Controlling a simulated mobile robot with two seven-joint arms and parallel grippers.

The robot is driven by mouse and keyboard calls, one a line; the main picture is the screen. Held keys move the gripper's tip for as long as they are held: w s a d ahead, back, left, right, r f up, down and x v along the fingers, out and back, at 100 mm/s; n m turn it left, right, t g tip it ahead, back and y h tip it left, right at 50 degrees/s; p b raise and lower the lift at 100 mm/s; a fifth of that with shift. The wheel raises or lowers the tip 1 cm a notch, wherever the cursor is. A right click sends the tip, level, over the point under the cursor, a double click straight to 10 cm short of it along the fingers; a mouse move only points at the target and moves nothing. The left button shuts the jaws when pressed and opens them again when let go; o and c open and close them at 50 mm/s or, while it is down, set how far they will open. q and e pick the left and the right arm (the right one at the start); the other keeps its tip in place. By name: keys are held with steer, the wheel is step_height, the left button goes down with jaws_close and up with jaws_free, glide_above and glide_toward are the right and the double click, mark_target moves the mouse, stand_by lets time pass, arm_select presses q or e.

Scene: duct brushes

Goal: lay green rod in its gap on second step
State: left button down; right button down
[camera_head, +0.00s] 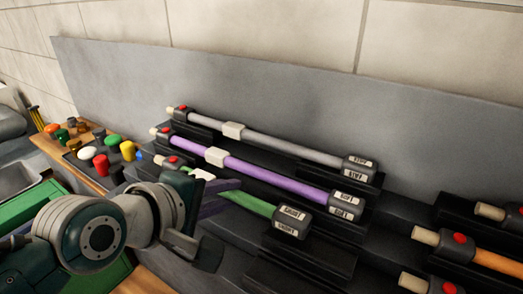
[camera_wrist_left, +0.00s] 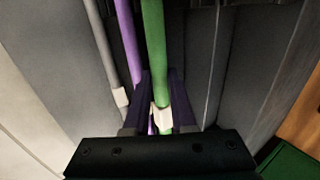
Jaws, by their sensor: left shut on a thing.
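The green rod (camera_head: 250,203) has a dark labelled block (camera_head: 292,221) on its right end and a cap with a red dot (camera_head: 173,160) near its left end. My left gripper (camera_head: 207,190) is shut on it around the middle, by its white collar. In the left wrist view the rod (camera_wrist_left: 153,45) runs between the gripper's fingers (camera_wrist_left: 162,100). The rod lies in front of the purple rod (camera_head: 270,179), roughly parallel to it. I cannot tell whether it touches the stepped rack (camera_head: 240,226). My right gripper is not in view.
The grey rod (camera_head: 290,147) lies on the step behind the purple one. An orange rod (camera_head: 497,262) and other rod ends are at the right. Several coloured knobs (camera_head: 100,163) stand at the left. A grey panel (camera_head: 250,85) rises behind the rack.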

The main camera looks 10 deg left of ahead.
arm_select(q)
steer(key=shift+f+b, duration=0.65)
steer(key=shift+f, duration=0.3)
steer(key=c, duration=0.7)
jaws_free()
steer(key=shift+o, duration=0.2)
